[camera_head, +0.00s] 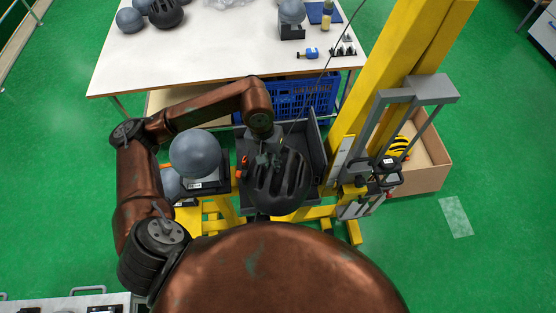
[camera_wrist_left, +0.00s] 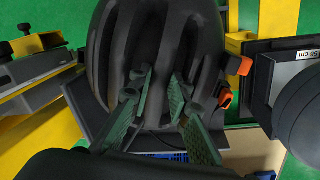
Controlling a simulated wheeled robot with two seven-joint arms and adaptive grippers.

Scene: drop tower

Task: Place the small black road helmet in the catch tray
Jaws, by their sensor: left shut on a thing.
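The small black road helmet (camera_head: 277,187), with long vents, hangs in my left gripper (camera_head: 266,160) at the middle of the head view. The helmet fills the upper middle of the left wrist view (camera_wrist_left: 150,45). The gripper's green-padded fingers (camera_wrist_left: 157,100) are shut on the helmet's vented shell. The dark grey catch tray (camera_head: 317,145) is behind and below the helmet, beside the yellow tower. The helmet hides much of the tray, and I cannot tell whether they touch. My right gripper is not in view.
A grey headform (camera_head: 195,154) stands close left of the helmet. The yellow drop tower (camera_head: 372,75) rises at right, near a cardboard box (camera_head: 432,165) holding a yellow-black helmet (camera_head: 399,146). A white table (camera_head: 200,55) and blue crate (camera_head: 318,95) are behind.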

